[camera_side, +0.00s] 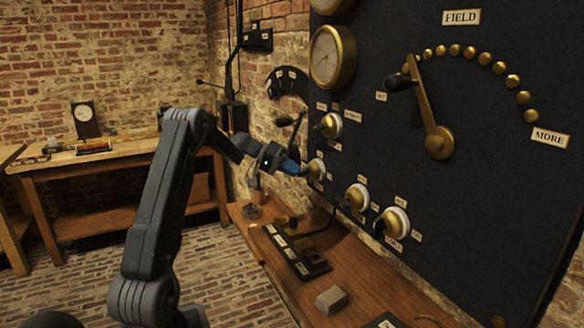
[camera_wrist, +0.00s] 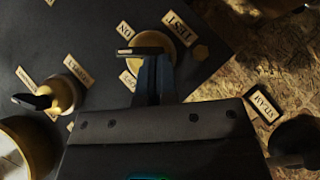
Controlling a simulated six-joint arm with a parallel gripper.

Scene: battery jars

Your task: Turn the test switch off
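The test switch (camera_wrist: 150,42) is a round brass knob with a pale-tipped dark handle, beside a TEST label (camera_wrist: 178,29) in the wrist view. The handle lies roughly level in that view, its tip toward the left. An ON label (camera_wrist: 125,29) sits up and left of the tip; another label (camera_wrist: 128,78) below is partly hidden. My gripper (camera_wrist: 155,62) is at the switch, its fingers close together over the lower part of the knob. Whether they grip the handle is unclear. In the side view my gripper (camera_side: 297,167) meets a switch (camera_side: 317,170) on the panel.
Other knobs with white collars (camera_side: 332,125) (camera_side: 357,197) (camera_side: 396,222) are close by on the dark panel (camera_side: 480,180). A large brass FIELD lever (camera_side: 428,110) is up to the right. A wooden shelf (camera_side: 365,270) with small blocks runs below.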

